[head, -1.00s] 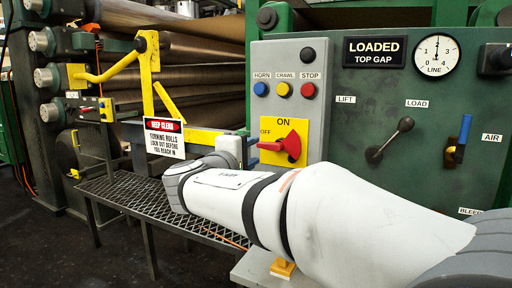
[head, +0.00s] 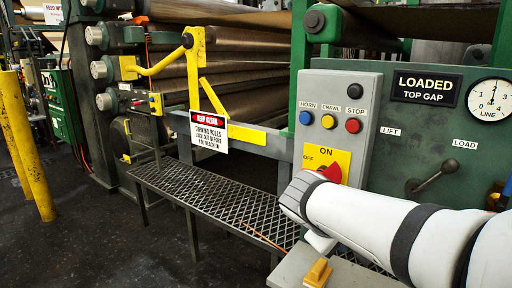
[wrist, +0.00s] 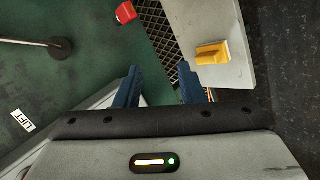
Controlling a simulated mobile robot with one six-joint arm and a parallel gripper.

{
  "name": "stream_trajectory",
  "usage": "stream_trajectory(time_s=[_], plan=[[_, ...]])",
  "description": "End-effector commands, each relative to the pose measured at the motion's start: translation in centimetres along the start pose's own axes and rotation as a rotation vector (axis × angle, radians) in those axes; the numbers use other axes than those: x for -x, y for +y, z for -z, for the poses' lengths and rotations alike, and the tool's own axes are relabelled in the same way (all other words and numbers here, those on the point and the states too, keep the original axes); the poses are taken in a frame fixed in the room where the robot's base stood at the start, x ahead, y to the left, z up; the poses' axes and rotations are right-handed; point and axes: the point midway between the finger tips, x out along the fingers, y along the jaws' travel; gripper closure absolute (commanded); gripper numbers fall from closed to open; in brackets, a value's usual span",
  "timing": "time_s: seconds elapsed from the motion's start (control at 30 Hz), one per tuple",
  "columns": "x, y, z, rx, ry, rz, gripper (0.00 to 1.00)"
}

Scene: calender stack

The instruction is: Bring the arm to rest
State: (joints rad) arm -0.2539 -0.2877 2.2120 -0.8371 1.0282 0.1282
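My arm reaches in from the lower right of the head view and stands in front of the control panel. My gripper (wrist: 157,84) shows in the wrist view with its two blue fingers apart and nothing between them. In the head view my gripper is mostly hidden by my own arm. The red rotary switch (head: 329,172) on its yellow ON/OFF plate is partly covered by my wrist in the head view. The red part also shows in the wrist view (wrist: 126,13), apart from the fingers.
A grey shelf (wrist: 205,20) with a yellow block (wrist: 212,54) lies close to the fingers. The panel has horn, crawl and stop buttons (head: 353,125) and a load lever (head: 435,175). A mesh platform (head: 215,195), a yellow gate (head: 195,70) and yellow posts (head: 25,145) stand left.

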Motion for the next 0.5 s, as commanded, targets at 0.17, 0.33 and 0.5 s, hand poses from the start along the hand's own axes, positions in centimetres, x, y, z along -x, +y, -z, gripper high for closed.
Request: stream_trajectory(time_s=[0.17, 0.33, 0.5], plan=[[3.8, -0.9, -4.7, -0.194, -0.071, 0.277, 0.65], [7.0, -2.8, -7.0, -0.387, -0.102, 0.493, 0.65], [8.8, -4.1, -7.7, -0.515, -0.111, 0.614, 0.65]])
